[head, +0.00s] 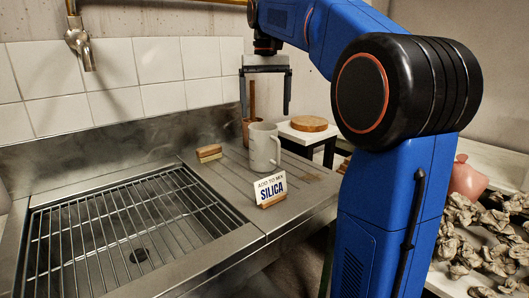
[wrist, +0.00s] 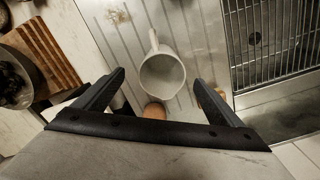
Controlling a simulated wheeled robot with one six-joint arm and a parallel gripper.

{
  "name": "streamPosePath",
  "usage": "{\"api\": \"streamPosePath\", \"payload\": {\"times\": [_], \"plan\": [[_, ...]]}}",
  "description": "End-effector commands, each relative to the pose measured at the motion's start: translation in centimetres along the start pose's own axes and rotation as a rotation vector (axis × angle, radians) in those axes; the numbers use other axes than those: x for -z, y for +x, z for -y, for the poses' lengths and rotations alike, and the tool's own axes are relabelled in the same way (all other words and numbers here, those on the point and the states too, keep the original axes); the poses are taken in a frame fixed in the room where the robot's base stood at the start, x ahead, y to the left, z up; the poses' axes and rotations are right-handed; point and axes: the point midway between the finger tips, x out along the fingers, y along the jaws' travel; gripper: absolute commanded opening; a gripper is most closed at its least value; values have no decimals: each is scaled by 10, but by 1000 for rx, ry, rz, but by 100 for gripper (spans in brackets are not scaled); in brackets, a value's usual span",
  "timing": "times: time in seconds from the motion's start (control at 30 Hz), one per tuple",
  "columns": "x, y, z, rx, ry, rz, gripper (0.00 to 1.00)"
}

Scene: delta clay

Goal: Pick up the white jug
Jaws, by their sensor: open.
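The white jug (head: 264,150) stands upright on the ribbed metal drainboard, left of my blue arm in the head view. In the wrist view the jug (wrist: 162,76) is seen from above, its mouth open and its handle or spout pointing to the top. My gripper (head: 265,114) is open and empty, fingers pointing down, above and slightly behind the jug. In the wrist view the fingertips (wrist: 159,79) flank the jug on both sides with gaps. The jug's far side is hidden in the head view.
A small brown pot with a wooden stick (head: 251,100) stands just behind the jug. A grated sink (head: 110,230) fills the left. A round board (head: 309,124) lies behind right.

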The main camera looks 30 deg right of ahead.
Motion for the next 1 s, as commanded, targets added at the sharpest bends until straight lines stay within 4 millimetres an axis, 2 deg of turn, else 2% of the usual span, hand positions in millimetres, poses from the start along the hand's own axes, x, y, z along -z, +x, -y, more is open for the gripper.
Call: {"api": "streamPosePath", "payload": {"times": [0.1,0.3,0.57,0.8,1.0], "plan": [[-1,22,0,-1,0,4,90],[0,50,0,0,0,2,90],[0,65,1,0,0,1,90],[2,97,6,0,0,2,90],[2,111,6,0,2,0,90]]}}
